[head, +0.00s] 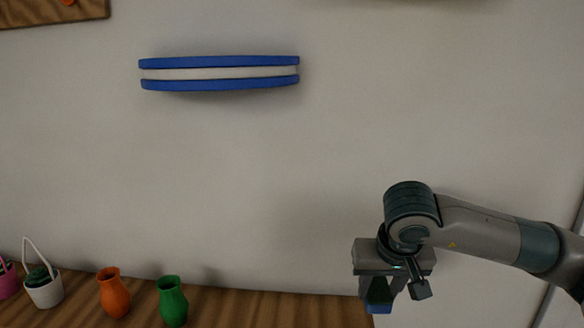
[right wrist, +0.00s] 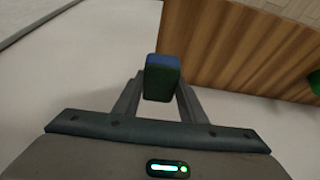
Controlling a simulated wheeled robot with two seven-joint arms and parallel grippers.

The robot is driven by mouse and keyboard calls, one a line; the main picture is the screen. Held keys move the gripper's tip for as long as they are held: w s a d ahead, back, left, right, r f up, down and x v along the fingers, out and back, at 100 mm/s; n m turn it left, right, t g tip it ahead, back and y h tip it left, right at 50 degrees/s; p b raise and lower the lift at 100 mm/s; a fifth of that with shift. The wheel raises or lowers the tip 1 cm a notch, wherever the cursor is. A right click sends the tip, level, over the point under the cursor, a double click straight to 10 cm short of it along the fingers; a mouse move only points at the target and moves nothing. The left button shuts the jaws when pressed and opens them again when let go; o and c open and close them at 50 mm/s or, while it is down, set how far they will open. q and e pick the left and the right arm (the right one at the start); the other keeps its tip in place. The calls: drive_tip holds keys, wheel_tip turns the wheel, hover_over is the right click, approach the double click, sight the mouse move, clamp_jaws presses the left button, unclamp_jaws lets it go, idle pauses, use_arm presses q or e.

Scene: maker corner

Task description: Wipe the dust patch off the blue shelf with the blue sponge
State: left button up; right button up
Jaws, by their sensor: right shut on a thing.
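The blue shelf (head: 219,86) is on the wall, left of centre in the upper head view. It has blue upper and lower bands with a white band between. I see it edge-on from below, so its top and any dust patch are hidden. My right gripper (head: 388,300) is at the lower right of the head view, well below and right of the shelf. It is shut on the blue sponge (head: 379,296), which points downward. In the right wrist view the sponge (right wrist: 162,78) sits between the fingers, blue with a dark green face. My left gripper is not in view.
A wooden surface (head: 260,308) runs along the lower edge, its right end near my right gripper. On it stand a green vase (head: 172,301), an orange vase (head: 114,293) and a white basket with a plant (head: 44,290). The wall between shelf and surface is clear.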

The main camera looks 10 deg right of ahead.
drive_tip(key=a+f+n, duration=0.1)
drive_tip(key=a+f, duration=0.1)
drive_tip(key=a+f+n, duration=0.1)
drive_tip(key=a+f, duration=0.1)
drive_tip(key=f, duration=0.1)
drive_tip(key=a+f+y, duration=0.1)
drive_tip(key=a+f, duration=0.1)
drive_tip(key=f, duration=0.1)
drive_tip(key=shift+w+a+f+n, duration=0.1)
drive_tip(key=shift+w+a+n, duration=0.15)
drive_tip(key=shift+n, duration=0.15)
